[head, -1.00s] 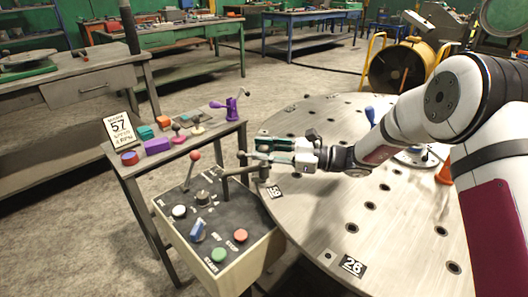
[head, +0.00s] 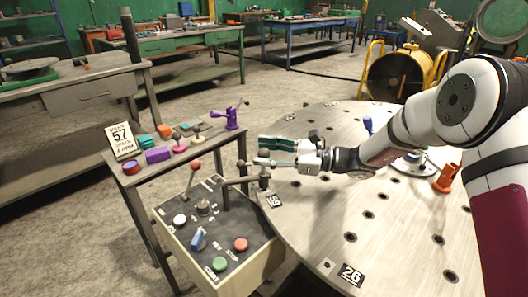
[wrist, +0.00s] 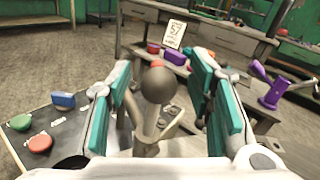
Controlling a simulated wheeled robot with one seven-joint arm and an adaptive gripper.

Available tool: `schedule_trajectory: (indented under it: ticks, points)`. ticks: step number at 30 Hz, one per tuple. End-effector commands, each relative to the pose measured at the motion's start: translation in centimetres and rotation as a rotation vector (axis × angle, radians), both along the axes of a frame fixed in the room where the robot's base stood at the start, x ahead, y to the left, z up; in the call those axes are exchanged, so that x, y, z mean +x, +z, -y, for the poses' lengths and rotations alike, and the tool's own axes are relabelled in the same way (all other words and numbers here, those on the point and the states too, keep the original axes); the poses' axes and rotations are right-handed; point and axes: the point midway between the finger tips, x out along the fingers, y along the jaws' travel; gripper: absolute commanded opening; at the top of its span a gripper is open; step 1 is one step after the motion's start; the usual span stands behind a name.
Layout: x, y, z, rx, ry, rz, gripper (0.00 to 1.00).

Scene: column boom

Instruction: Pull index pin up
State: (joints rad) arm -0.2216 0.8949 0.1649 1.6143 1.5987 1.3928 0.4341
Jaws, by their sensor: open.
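The index pin (head: 264,172) is a dark upright stem with a round knob, at the end of a bent bar from the control box, at the round table's edge. Its grey knob (wrist: 157,85) stands upright between my fingers in the wrist view, with a gap on each side. My gripper (head: 268,152) is open, its two teal-padded fingers level and pointing left at knob height. In the wrist view my gripper (wrist: 160,75) has one finger on each side of the knob. The pin's lower end is hidden.
The control box (head: 215,232) has a red-knobbed lever (head: 195,166) and several coloured buttons close by. The round table (head: 390,235) with holes lies under my arm. A side bench (head: 140,180) holds coloured blocks and a purple clamp (head: 231,117). An orange object (head: 447,177) stands on the table.

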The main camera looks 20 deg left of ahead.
Motion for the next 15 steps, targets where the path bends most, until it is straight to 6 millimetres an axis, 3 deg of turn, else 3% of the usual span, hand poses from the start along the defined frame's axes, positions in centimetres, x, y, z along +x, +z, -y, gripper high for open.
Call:
schedule_trajectory:
  ticks: [15]
  points:
    - [2.0,0.1,9.3,0.002,-0.004,0.001,0.47]
